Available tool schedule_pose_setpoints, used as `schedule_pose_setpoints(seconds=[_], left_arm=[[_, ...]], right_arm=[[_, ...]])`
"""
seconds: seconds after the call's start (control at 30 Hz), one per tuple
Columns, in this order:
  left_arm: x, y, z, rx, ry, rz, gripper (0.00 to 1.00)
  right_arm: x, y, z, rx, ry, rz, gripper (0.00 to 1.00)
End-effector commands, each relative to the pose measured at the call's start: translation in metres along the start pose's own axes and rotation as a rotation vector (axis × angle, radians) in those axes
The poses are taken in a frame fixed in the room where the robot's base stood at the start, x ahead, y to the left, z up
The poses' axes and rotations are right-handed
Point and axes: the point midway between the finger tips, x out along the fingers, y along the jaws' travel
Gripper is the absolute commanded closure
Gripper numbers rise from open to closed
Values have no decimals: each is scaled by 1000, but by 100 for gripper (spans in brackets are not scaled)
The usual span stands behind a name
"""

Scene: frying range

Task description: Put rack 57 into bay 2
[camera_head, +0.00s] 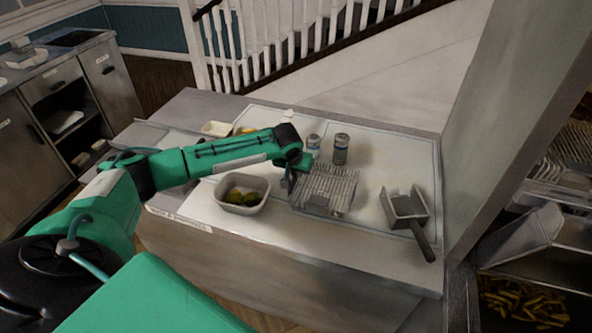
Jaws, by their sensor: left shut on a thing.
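A wire rack (328,188), silver and made of many parallel bars, is at the middle of the pale counter. No number on it is readable from here. My left gripper (291,182) is at the rack's left edge and is shut on it. Part of the fingers is hidden behind the wrist, and I cannot tell whether the rack is lifted clear of the counter. No bay marked 2 can be made out. My right gripper is out of view.
A white tub (242,207) with green pieces stands left of the rack. Two cans (341,149) stand behind it. A metal scoop (405,207) with a dark handle lies to the right. A post (500,120) and shelves of fries (522,303) are far right.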

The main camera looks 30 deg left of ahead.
Motion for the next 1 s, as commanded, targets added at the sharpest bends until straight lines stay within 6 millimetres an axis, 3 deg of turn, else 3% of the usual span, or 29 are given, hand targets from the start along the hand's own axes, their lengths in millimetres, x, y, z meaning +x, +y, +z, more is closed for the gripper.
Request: schedule_pose_setpoints(seconds=[0.17,0.2,0.3,0.67,0.87,1.0], left_arm=[[1,0,0,-1,1,2,100],[2,0,1,0,0,1,87],[2,0,0,0,0,1,70],[-2,0,0,0,1,0,70],[-30,0,0,0,2,2,70],[-62,0,0,1,5,2,70]], right_arm=[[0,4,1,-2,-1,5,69],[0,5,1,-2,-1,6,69],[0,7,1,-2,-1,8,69],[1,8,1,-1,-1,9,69],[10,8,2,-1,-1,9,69],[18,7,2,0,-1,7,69]])
